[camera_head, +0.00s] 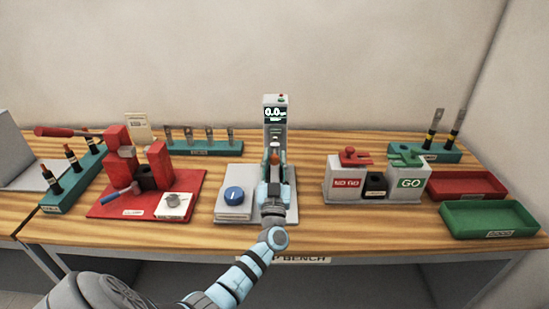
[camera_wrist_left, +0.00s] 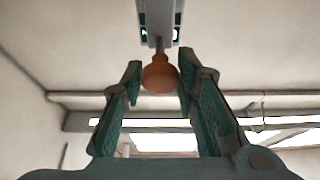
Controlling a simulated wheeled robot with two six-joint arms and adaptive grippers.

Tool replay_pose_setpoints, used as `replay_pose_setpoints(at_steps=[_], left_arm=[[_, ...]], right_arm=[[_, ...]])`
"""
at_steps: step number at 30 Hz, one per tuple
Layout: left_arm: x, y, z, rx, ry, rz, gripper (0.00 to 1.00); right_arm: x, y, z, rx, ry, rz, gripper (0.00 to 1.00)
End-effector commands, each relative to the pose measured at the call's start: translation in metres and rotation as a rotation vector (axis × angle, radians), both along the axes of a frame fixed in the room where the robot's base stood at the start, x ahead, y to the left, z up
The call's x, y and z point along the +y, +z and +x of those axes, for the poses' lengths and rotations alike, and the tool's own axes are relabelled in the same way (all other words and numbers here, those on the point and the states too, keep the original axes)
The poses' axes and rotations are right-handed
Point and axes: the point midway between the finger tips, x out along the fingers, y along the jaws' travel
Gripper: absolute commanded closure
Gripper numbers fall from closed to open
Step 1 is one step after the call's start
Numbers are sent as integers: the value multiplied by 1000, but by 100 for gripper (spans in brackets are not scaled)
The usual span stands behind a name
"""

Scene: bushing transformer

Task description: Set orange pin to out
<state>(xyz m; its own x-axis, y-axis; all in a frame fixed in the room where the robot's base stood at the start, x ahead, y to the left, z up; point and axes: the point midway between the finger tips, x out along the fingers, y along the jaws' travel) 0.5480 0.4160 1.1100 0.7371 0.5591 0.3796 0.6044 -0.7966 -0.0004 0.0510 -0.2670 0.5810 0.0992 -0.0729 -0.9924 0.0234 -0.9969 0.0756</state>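The orange pin (camera_head: 274,158) is a small orange knob at the front of a grey upright gauge (camera_head: 276,100) with a lit display that seems to read 0.0. In the left wrist view the knob (camera_wrist_left: 160,75) is round and hangs on a thin stem below the grey housing (camera_wrist_left: 157,20). My left gripper (camera_head: 274,164) is in front of the gauge with a finger on each side of the knob. In the left wrist view its teal fingers (camera_wrist_left: 159,76) are apart, with narrow gaps beside the knob. My right gripper is in neither view.
A grey block with a blue dial (camera_head: 234,195) sits just left of my arm. A red fixture (camera_head: 160,165) stands further left. NO GO and GO blocks (camera_head: 346,183) stand to the right, with red (camera_head: 465,184) and green (camera_head: 488,218) trays beyond. Holders with tools line the back.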

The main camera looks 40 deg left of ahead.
Motion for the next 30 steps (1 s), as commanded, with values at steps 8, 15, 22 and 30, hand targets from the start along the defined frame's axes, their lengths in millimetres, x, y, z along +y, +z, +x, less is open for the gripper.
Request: replay_pose_setpoints(at_steps=[8,15,22,30], left_arm=[[0,1,0,-2,0,1,55],[-9,-7,-12,0,0,0,55],[-44,-31,-59,2,0,-3,55],[-67,-45,-89,-2,0,1,55]], right_arm=[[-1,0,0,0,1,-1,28],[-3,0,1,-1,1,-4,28],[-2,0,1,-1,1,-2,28],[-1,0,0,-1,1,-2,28]])
